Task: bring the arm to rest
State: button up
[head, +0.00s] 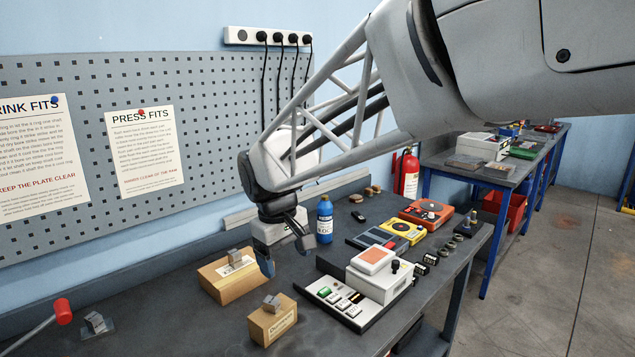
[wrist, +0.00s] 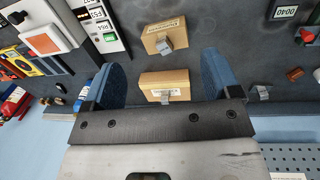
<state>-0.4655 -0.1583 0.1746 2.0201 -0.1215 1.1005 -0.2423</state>
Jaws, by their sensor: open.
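My gripper (head: 285,254) hangs above the dark bench (head: 170,320), fingers pointing down. It is open, with nothing between its fingers. In the wrist view its two blue fingers (wrist: 163,72) stand wide apart.
A white device with an orange plate (head: 374,258) and a labelled strip stands right of the gripper. A blue bottle (head: 325,222) stands behind. Yellow (head: 402,231) and orange (head: 426,213) instruments are farther right. A red-tipped tool (head: 62,311) is at lower left. The pegboard (head: 205,120) backs the bench.

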jog(key=s+d+f+m+t, duration=0.1)
jog(key=s+d+m, duration=0.3)
jog(key=s+d, duration=0.7)
jog(key=s+d+f+m+t+y, duration=0.1)
jog(key=s+d+f+m, duration=0.2)
jog(key=s+d, duration=0.9)
jog(key=shift+s+d+f+m, duration=0.15)
jog(key=shift+s+d+m, duration=0.05)
jog(key=shift+d+m, duration=0.75)
